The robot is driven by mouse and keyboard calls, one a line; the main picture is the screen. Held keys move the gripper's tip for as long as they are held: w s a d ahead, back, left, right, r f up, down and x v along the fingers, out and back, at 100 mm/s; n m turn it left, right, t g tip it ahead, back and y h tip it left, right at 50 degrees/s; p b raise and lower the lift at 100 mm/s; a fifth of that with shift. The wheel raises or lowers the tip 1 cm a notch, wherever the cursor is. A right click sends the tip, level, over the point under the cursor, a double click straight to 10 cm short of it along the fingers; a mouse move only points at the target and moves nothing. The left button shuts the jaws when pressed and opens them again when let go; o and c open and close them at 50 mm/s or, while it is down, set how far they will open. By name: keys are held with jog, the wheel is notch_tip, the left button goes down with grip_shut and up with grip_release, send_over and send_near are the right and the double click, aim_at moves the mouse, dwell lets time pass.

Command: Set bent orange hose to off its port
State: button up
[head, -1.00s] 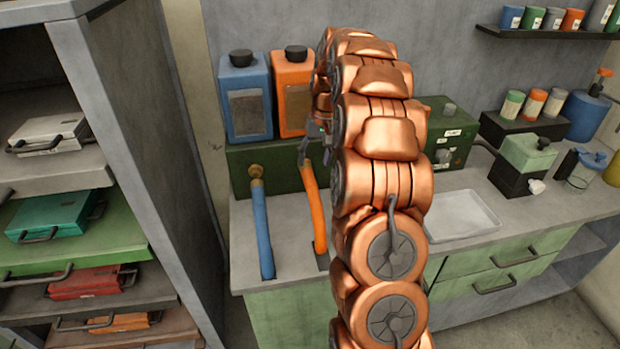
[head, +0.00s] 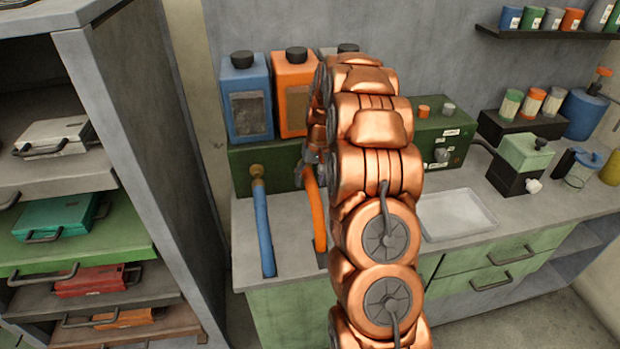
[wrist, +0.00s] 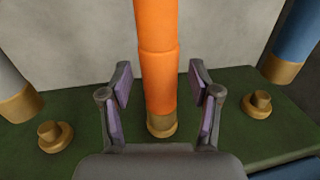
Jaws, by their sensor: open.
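The orange hose (head: 317,215) runs from the bench top up to the green box (head: 240,165), bending near its top. In the wrist view the orange hose (wrist: 157,70) ends in a brass collar (wrist: 161,127) at the green surface (wrist: 100,150); whether it is seated cannot be told. My gripper (wrist: 161,88) is open, with one finger on each side of the hose and gaps between. In the head view my gripper (head: 312,160) is at the hose's upper end, partly hidden by my arm.
A blue hose (head: 262,225) stands left of the orange one. Brass studs (wrist: 52,135) (wrist: 258,103) flank the collar, and a grey hose (wrist: 12,85) is at left. Blue (head: 246,95) and orange (head: 292,90) bottles stand behind. A white tray (head: 455,215) lies right.

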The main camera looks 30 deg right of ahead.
aim_at(314, 192)
grip_shut()
dwell(0.3)
jog(key=shift+s, duration=0.1)
jog(key=shift+s+a+f+b, duration=0.1)
jog(key=shift+s+a+b, duration=0.15)
jog(key=shift+s+b, duration=0.25)
jog(key=shift+s+a+f+b, duration=0.1)
jog(key=shift+s+a+b, duration=0.1)
jog(key=shift+s+b, duration=0.25)
jog(key=shift+s+a+r+b, duration=0.1)
jog(key=shift+s+a+b, duration=0.2)
jog(key=shift+s+b, duration=0.35)
jog(key=shift+s+a+r+b, duration=0.1)
jog(key=shift+s+a+b, duration=0.2)
jog(key=shift+s+b, duration=0.35)
jog(key=shift+s, duration=0.15)
grip_release()
